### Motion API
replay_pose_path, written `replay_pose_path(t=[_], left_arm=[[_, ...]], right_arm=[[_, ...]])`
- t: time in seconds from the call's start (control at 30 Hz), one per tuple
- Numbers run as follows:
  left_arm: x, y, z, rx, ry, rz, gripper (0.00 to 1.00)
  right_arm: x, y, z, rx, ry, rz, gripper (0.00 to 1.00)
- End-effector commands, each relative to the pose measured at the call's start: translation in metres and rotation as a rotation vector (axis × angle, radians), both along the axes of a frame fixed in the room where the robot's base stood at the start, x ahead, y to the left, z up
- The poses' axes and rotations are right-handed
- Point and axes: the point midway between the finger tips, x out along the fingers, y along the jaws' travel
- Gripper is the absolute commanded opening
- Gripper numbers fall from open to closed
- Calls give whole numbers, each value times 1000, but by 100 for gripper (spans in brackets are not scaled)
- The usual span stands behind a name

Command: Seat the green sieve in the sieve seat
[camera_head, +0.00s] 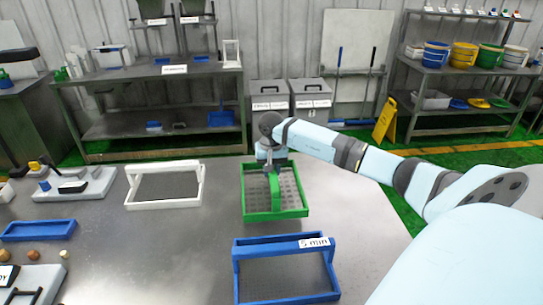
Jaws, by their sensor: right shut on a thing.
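The green sieve (276,214) is a square green frame with a mesh floor and a raised handle, in the middle of the steel table. My right gripper (270,166) comes down from above and is shut on the sieve's handle. The sieve looks level; I cannot tell whether it touches the table or hangs just above it. I cannot make out for sure which thing is the sieve seat. My left gripper is not in view.
A white handled frame (165,203) stands to the left, and a blue handled frame with a white label (286,298) stands in front. A blue tray (38,230) and grey fixtures (75,186) are at the far left. The table (150,250) is bare between them.

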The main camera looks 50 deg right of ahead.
Motion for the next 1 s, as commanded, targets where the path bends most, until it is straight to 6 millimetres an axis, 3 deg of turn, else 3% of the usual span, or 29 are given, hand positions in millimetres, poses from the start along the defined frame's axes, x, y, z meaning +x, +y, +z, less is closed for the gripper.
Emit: replay_pose_path(t=[0.3,0.7,0.73,0.8,0.83,1.0], left_arm=[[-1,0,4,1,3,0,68],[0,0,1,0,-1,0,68],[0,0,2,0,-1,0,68],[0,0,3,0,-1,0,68],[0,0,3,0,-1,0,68],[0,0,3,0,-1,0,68]], right_arm=[[0,0,-38,1,1,-1,0],[0,0,-44,-1,-2,0,0],[0,0,-44,-1,1,0,32],[0,0,-44,-1,1,0,48],[0,0,-44,-1,1,0,53],[0,0,-44,-1,1,0,53]])
